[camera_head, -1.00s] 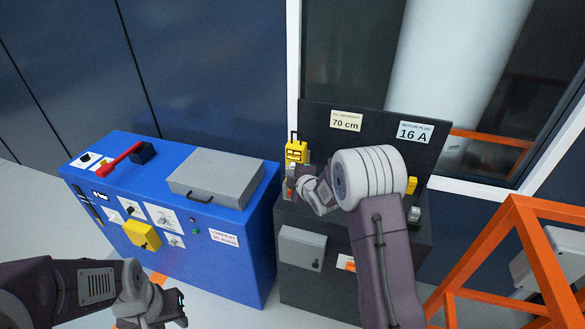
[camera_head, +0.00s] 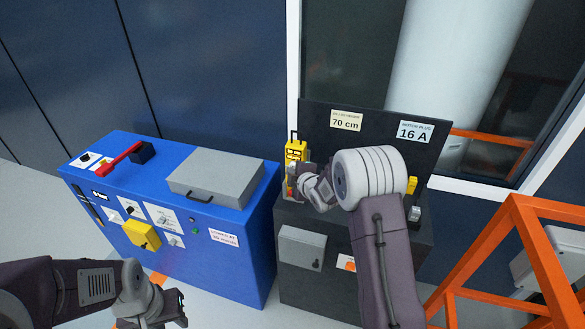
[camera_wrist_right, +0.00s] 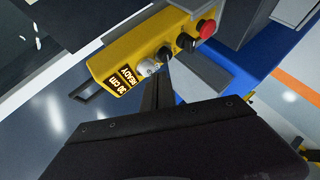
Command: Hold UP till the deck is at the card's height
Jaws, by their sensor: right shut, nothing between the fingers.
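The card (camera_head: 346,121) on the dark back panel reads 70 cm. The yellow control box (camera_head: 296,150) stands at the left of the dark cabinet. In the right wrist view the control box (camera_wrist_right: 150,55) shows a lit display (camera_wrist_right: 123,80) reading 30 cm and READY. It has a silver button (camera_wrist_right: 148,67), a black button (camera_wrist_right: 165,53) and a red button (camera_wrist_right: 206,28). My right gripper (camera_wrist_right: 160,78) is shut and empty, its tips close to the silver and black buttons; contact cannot be told. My left gripper (camera_head: 175,308) is low at left, away from everything. I cannot make out the deck.
A blue cabinet (camera_head: 235,265) with a red lever (camera_head: 120,158) and a grey lidded box (camera_head: 215,178) stands left of the dark cabinet (camera_head: 300,290). A card (camera_head: 415,132) reads 16 A. An orange frame (camera_head: 530,240) stands at right.

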